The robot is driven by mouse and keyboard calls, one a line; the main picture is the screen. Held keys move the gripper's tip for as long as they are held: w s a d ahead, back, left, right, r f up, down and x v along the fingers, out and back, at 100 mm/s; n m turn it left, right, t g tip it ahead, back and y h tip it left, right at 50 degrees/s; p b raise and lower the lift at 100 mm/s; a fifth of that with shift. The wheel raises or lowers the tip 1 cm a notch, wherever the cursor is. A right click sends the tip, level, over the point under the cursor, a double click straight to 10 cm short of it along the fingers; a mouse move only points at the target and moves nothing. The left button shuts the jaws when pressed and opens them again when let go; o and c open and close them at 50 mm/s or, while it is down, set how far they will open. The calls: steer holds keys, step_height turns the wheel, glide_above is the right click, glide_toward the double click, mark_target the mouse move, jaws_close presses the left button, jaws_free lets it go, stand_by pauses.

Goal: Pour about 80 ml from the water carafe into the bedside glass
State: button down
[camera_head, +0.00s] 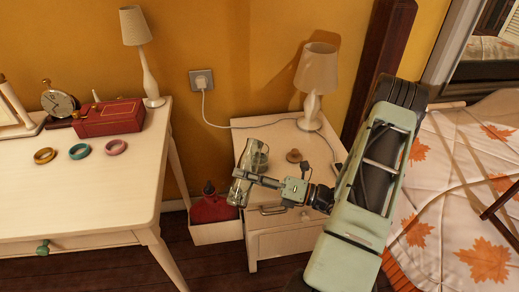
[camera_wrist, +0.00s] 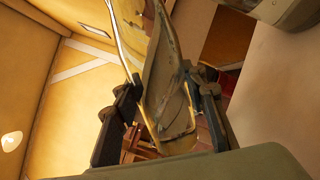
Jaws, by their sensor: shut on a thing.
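My gripper (camera_head: 250,178) is shut on the water carafe (camera_head: 240,189), a clear glass vessel, and holds it tilted at the left edge of the white nightstand (camera_head: 318,148). In the wrist view the carafe (camera_wrist: 166,85) stands between the two dark fingers of my gripper (camera_wrist: 165,108). A second clear glass shape (camera_head: 261,158), probably the bedside glass, shows just behind the carafe's upper end. The two overlap, so I cannot tell whether they touch. The water level and any flow cannot be made out.
A lamp (camera_head: 317,75) and a small brown round piece (camera_head: 293,155) stand on the nightstand. A red object (camera_head: 212,207) sits in a pale box below the carafe. The dressing table (camera_head: 80,195) is left, with a red box (camera_head: 110,117) and bangles. The bed (camera_head: 465,190) is right.

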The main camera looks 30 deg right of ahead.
steer(key=shift+w+d+r+n, duration=0.35)
steer(key=shift+r+n, duration=0.1)
steer(key=shift+n, duration=0.55)
steer(key=shift+w+d+r+n+g+p, duration=0.1)
steer(key=shift+r+n+g+p, duration=0.1)
steer(key=shift+n, duration=0.4)
steer(key=shift+w+d+r+n+g+p, duration=0.1)
steer(key=shift+n+g+p, duration=0.1)
steer(key=shift+n, duration=0.4)
steer(key=n, duration=0.3)
steer(key=shift+s+a+r+n, duration=0.2)
steer(key=shift+n, duration=0.1)
steer(key=n, duration=0.1)
steer(key=n+b, duration=0.1)
steer(key=n, duration=0.1)
steer(key=shift+w+f+n+g, duration=0.1)
steer(key=shift+f+n+g, duration=0.1)
steer(key=shift+n+g, duration=0.1)
